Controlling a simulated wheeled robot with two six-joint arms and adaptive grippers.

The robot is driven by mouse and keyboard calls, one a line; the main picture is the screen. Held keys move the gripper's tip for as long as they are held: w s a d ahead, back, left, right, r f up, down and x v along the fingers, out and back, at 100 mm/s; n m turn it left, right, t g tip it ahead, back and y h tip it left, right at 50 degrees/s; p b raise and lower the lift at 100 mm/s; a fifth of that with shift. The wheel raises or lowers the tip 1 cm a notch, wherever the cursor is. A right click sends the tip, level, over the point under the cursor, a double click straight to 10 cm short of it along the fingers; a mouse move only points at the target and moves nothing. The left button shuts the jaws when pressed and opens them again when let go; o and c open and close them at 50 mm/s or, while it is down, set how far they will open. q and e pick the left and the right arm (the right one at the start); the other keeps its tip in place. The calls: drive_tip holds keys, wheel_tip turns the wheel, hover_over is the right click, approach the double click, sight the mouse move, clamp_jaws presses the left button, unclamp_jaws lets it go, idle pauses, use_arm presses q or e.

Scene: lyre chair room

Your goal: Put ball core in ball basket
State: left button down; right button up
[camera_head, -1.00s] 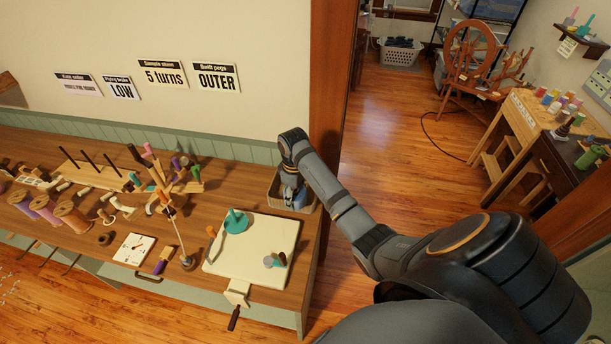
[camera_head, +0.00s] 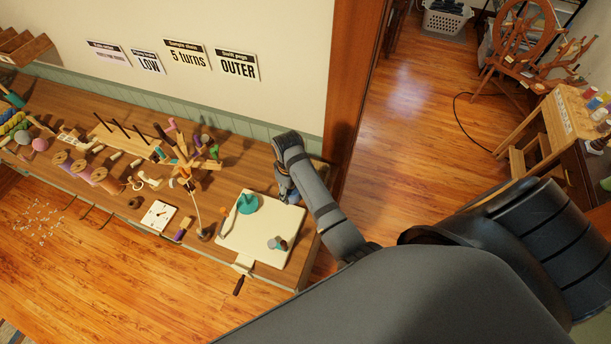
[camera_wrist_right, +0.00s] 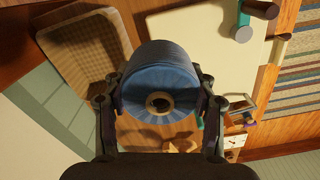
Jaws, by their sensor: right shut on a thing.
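My right gripper (camera_wrist_right: 160,105) is shut on a blue yarn-wound cylinder with a pale hollow tube, which I take to be the ball core (camera_wrist_right: 158,70). It lies between the two fingers in the right wrist view. In the head view my right gripper (camera_head: 287,195) is above the bench near the back edge of the cream board. The ball basket (camera_wrist_right: 47,40), tan with a woven-looking inside, is left of the held core in the wrist view and apart from it. Its visible inside looks empty. In the head view my arm hides most of the basket. My left gripper is not in view.
The cream board (camera_head: 250,244) carries a teal cone (camera_head: 247,204) and small pegs. Crowded spools and wooden racks (camera_head: 130,140) fill the bench to the left. The wall is close behind. A door frame (camera_head: 350,100) stands right of the bench, with open floor (camera_head: 420,130) beyond.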

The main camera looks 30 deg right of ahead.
drive_tip(key=w+d+f+b, duration=0.8)
drive_tip(key=w+d+f, duration=0.1)
drive_tip(key=shift+w+d+f, duration=0.1)
drive_tip(key=shift+w+f, duration=0.05)
drive_tip(key=shift+f, duration=0.15)
drive_tip(key=shift+w+d, duration=0.1)
drive_tip(key=shift+d, duration=0.1)
wheel_tip(320, 180, down, 4)
drive_tip(key=b, duration=0.5)
drive_tip(key=shift+w+d, duration=0.1)
drive_tip(key=shift+w, duration=0.05)
drive_tip(key=shift+r, duration=0.3)
drive_tip(key=shift+f, duration=0.1)
drive_tip(key=o, duration=1.3)
